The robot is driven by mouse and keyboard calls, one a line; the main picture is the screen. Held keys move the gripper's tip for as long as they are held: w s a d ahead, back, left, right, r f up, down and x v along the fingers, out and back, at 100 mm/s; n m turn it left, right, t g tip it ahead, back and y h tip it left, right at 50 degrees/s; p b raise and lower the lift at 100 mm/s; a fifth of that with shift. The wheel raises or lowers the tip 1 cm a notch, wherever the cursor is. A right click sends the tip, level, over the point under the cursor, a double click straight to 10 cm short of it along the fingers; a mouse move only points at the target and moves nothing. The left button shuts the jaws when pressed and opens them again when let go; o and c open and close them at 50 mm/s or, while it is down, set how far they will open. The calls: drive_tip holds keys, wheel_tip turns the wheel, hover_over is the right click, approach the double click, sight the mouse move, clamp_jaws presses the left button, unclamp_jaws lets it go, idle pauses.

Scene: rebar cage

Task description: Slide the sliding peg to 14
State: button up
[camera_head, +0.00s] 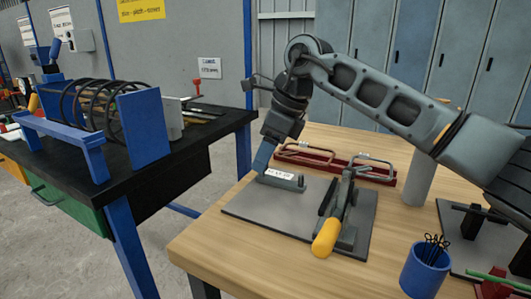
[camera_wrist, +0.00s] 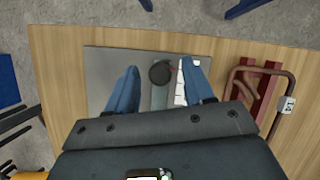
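The sliding peg (camera_wrist: 160,73) shows in the wrist view as a dark round top on a grey slide (camera_wrist: 160,97). A white scale strip (camera_wrist: 187,80) lies just right of it; its numbers are too small to read. In the head view the slide's base with its white label (camera_head: 280,173) sits on a grey plate (camera_head: 245,207); I cannot make out the peg there. My gripper (camera_wrist: 159,66) is open, with one blue finger on each side of the peg and gaps visible. In the head view my gripper (camera_head: 263,157) points down at the slide's left end.
A toggle clamp with a yellow handle (camera_head: 326,238) stands right of the slide on the same plate. A red fixture with metal handles (camera_head: 330,162) lies behind. A grey cylinder (camera_head: 418,182) and a blue cup (camera_head: 424,270) stand to the right. Bare wood surrounds the plate's left side.

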sight(279, 177)
drive_tip(key=w+v, duration=0.1)
drive_tip(key=v, duration=0.6)
drive_tip(key=shift+s+r+p, duration=0.3)
drive_tip(key=shift+s+r, duration=0.1)
drive_tip(key=shift+s, duration=0.1)
drive_tip(key=shift+d, duration=0.1)
